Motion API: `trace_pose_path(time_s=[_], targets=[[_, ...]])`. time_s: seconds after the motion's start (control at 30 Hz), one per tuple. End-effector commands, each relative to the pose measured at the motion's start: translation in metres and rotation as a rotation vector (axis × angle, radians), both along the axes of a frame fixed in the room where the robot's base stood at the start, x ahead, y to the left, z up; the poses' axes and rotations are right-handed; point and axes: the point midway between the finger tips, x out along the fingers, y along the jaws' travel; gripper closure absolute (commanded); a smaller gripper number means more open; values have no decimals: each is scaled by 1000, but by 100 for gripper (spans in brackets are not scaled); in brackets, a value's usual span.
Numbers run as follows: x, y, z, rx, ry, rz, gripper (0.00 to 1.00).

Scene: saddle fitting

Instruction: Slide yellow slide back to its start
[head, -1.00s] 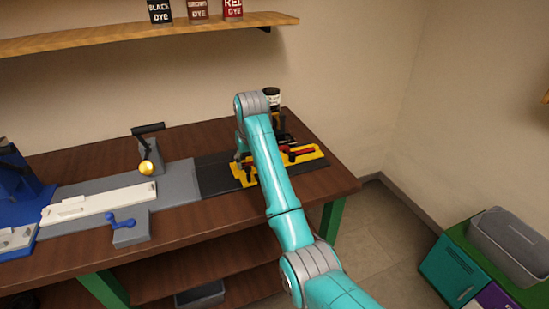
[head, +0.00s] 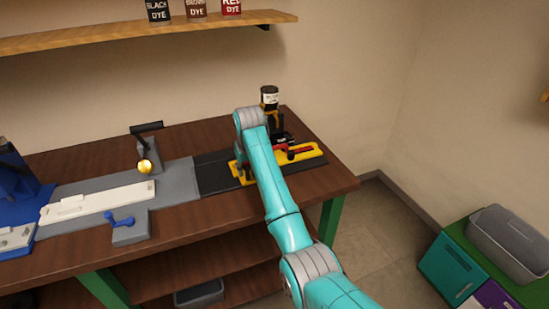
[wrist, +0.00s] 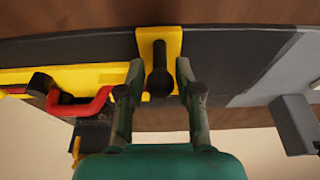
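The yellow slide (wrist: 173,42) shows in the wrist view as a yellow block with an upright black knob (wrist: 160,82). In the head view the yellow fixture (head: 310,157) lies on a dark plate at the bench's right end, partly hidden by my arm. My gripper (wrist: 160,76) is open, with one finger on each side of the black knob. Small gaps seem to show between the knob and the fingers. In the head view my arm hides most of the gripper.
A red handle (wrist: 85,108) with a black end lies on the yellow body beside my gripper. Left are a grey plate with a white bar (head: 110,200), a black-handled lever (head: 147,128) and a blue handle (head: 120,220).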

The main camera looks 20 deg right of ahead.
Motion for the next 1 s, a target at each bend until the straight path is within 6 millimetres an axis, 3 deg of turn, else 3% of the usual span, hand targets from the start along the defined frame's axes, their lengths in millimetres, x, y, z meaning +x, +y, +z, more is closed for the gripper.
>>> trace_pose_path(time_s=[0.03, 0.1, 1.0], targets=[[0, 0, 0, 0, 0, 0, 85], [0, 0, 0, 0, 0, 0, 94], [0, 19, 0, 0, 0, 0, 94]])
